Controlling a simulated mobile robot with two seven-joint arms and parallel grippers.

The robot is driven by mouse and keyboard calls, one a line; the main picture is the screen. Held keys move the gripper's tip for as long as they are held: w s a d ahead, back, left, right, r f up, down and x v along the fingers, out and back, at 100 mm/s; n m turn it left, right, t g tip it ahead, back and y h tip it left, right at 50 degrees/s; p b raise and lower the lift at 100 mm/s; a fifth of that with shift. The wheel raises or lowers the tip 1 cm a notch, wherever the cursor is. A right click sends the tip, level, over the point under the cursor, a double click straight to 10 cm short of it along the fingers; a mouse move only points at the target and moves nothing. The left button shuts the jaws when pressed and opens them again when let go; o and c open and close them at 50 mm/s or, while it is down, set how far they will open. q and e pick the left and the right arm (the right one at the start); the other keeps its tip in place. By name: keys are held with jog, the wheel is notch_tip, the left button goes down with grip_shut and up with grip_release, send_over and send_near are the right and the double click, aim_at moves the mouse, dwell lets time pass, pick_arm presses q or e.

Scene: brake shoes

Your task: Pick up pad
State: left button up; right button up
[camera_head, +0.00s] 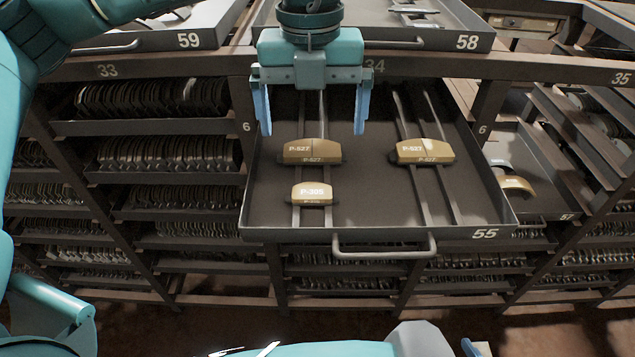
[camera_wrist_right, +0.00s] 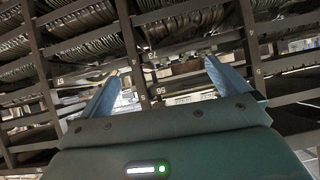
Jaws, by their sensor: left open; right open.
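Three tan brake pads lie in the pulled-out drawer 55 (camera_head: 375,205). A pad marked P-527 (camera_head: 312,152) is at the left, another P-527 pad (camera_head: 425,152) is at the right, and a smaller pad marked P-305 (camera_head: 312,194) is nearer the front on the left. My left gripper (camera_head: 312,130) hangs over the back left of the drawer, fingers pointing down, open and empty. Its fingers are spread to either side of the left P-527 pad in the picture. My right gripper (camera_wrist_right: 162,75) is open and empty, facing shelves, away from the pads.
Metal rails run front to back under the pads. The drawer has a front handle (camera_head: 384,246) and raised side walls. Drawers 59 (camera_head: 188,41) and 58 (camera_head: 467,42) are above. Drawer 57 (camera_head: 555,206) at the right holds curved shoes. Racks full of parts surround it.

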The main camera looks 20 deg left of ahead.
pick_arm(q)
send_over(312, 191)
notch_tip(312, 191, down, 7)
jog(key=shift+r+p, duration=0.2)
jog(key=shift+p, duration=0.25)
jog(key=shift+f+p, duration=0.85)
jog(key=shift+f, duration=2.25)
jog(key=shift+c, duration=0.2)
jog(key=c, duration=1)
